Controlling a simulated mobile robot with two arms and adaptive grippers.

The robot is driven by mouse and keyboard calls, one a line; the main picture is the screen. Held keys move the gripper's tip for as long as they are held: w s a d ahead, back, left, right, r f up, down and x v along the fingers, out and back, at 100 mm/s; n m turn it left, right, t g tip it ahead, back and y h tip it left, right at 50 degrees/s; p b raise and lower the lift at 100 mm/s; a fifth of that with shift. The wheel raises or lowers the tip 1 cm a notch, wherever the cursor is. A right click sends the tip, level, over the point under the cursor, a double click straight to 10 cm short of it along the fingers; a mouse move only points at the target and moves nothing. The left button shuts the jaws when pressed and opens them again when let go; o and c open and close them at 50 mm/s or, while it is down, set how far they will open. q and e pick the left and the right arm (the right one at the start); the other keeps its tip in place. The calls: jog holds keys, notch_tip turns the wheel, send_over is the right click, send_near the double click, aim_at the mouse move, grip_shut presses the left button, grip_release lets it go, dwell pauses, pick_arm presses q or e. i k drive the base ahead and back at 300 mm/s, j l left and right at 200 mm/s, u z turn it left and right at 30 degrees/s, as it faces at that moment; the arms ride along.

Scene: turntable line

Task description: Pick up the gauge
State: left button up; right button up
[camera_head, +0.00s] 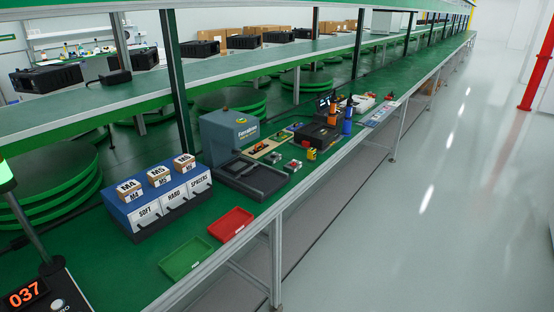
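I cannot make out for certain which item is the gauge. Several small items stand on the green bench right of the grey-blue machine (229,138). They include a light wooden board (264,148) with a dark and orange piece on it, small grey-and-red blocks (293,166), and a yellow piece (311,154). Farther back are a dark case (314,137) and two blue cylinders with orange parts (347,121). Neither of my grippers is in view.
A blue drawer unit (157,205) with labelled boxes on top stands at left. A green tray (186,259) and a red tray (231,224) lie by the bench's front edge. A display reading 037 (26,294) is at bottom left. The floor (430,200) at right is clear.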

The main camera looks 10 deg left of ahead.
aim_at(310, 152)
jog(key=i+l+u, duration=0.3)
jog(key=i, duration=0.25)
jog(key=i+l+u, duration=0.3)
jog(key=i, duration=0.25)
jog(key=l, duration=0.1)
